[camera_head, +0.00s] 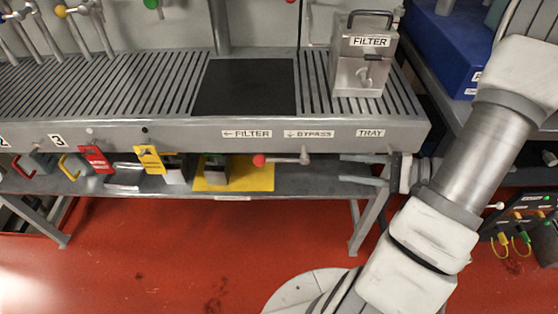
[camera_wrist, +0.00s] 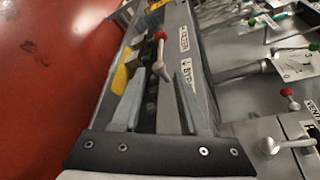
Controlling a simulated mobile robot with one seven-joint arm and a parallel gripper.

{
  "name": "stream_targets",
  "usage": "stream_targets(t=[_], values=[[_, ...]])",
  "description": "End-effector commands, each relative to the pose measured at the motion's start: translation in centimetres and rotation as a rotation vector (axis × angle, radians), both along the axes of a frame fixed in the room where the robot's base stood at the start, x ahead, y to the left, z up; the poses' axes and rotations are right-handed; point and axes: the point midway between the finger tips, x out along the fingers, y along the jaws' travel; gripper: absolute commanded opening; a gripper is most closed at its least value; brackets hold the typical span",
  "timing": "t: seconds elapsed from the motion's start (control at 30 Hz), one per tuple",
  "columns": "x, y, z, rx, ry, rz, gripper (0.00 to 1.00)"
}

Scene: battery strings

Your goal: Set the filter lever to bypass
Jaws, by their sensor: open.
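The filter lever (camera_head: 282,159) is a thin metal bar with a red knob on the front of the grey bench. It lies about level, its knob pointing left, under the "FILTER" label (camera_head: 246,133) and away from its pivot below the "BYPASS" label (camera_head: 309,133). My gripper (camera_head: 342,169) is open, right of the pivot, its two grey fingers pointing left. In the wrist view, the lever (camera_wrist: 160,55) shows ahead of my open gripper (camera_wrist: 162,72), roughly in line with the gap. The fingers appear empty. Whether they touch the lever is unclear.
A metal box marked "FILTER" (camera_head: 362,70) stands on the slatted bench top (camera_head: 130,85). Red and yellow tags (camera_head: 97,158) hang along the bench front at left. A lower shelf (camera_head: 310,182) runs beneath. The red floor in front is clear.

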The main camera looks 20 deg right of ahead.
Motion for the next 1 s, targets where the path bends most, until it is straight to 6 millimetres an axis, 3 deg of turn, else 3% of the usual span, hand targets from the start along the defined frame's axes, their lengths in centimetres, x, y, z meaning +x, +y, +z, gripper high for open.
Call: stream_targets(t=[0.13, 0.27, 0.7, 1.0], values=[[0.3, -0.2, -0.6, 0.017, -0.007, -0.028, 0.43], [1.1, 1.2, -1.0, 0.017, -0.007, -0.024, 0.43], [6.2, 9.0, -3.1, 0.015, -0.005, -0.019, 0.43], [8.9, 12.8, -4.0, 0.014, -0.005, -0.021, 0.43]])
